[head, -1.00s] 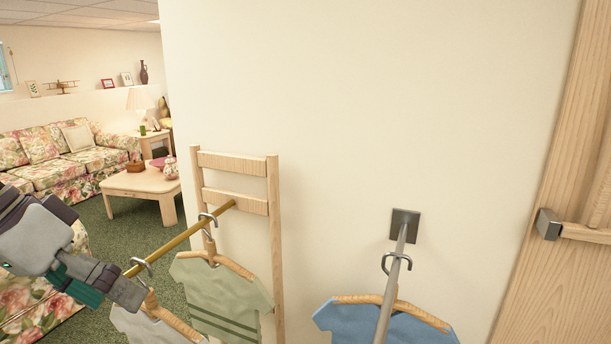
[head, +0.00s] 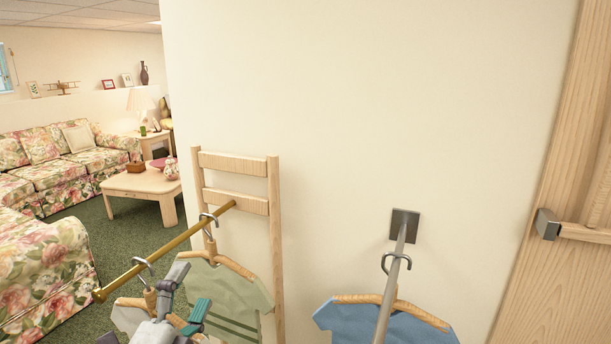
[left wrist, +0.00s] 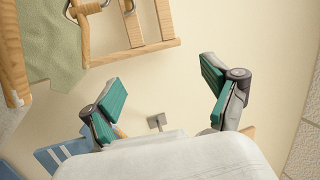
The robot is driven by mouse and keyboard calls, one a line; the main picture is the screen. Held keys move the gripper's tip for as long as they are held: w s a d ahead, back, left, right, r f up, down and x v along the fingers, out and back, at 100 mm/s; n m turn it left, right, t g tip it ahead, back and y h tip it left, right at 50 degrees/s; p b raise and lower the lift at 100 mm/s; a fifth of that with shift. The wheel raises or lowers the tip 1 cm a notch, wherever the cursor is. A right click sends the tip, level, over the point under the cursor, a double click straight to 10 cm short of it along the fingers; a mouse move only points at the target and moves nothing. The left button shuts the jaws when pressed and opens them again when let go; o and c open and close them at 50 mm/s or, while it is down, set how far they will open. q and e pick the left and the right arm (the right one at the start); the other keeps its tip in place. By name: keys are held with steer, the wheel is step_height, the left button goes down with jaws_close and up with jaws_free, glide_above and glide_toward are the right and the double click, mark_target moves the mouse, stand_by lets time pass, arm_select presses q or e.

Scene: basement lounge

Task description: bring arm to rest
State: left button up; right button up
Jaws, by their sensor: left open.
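My left gripper (head: 160,318) is low in the head view, in front of the pale shirt near the free end of the brass rod (head: 165,247). The pale grey shirt (head: 128,316) on a wooden hanger is partly hidden by the gripper. A green shirt (head: 228,290) hangs farther along the same rod. I cannot tell whether the gripper touches the pale shirt. My right gripper is not in view.
A blue shirt (head: 385,322) hangs on a grey rod (head: 396,275) from the wall at right. A wooden rack (head: 274,215) stands against the wall. A wooden door or panel (head: 560,150) is far right. A coffee table (head: 135,183) and floral sofas (head: 70,165) are behind left.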

arm_select(q)
steer(key=s+a+f+n+g+y, duration=0.1)
steer(key=s+f+n+g+y, duration=0.2)
steer(key=f, duration=0.4)
steer(key=a+f+n+g, duration=0.2)
steer(key=f+n, duration=0.2)
steer(key=f, duration=0.2)
steer(key=s+f+n+g, duration=1)
steer(key=s+f+g, duration=0.2)
steer(key=s+f, duration=0.85)
steer(key=s+f+g, duration=0.1)
steer(key=s+f, duration=0.2)
steer(key=f, duration=2.3)
steer(key=s+a+f+g, duration=0.1)
steer(key=s+a+f, duration=0.1)
steer(key=s+f, duration=1.3)
steer(key=shift+s+a+m+y, duration=0.15)
steer(key=shift+s+m+y, duration=0.2)
steer(key=shift+s, duration=0.25)
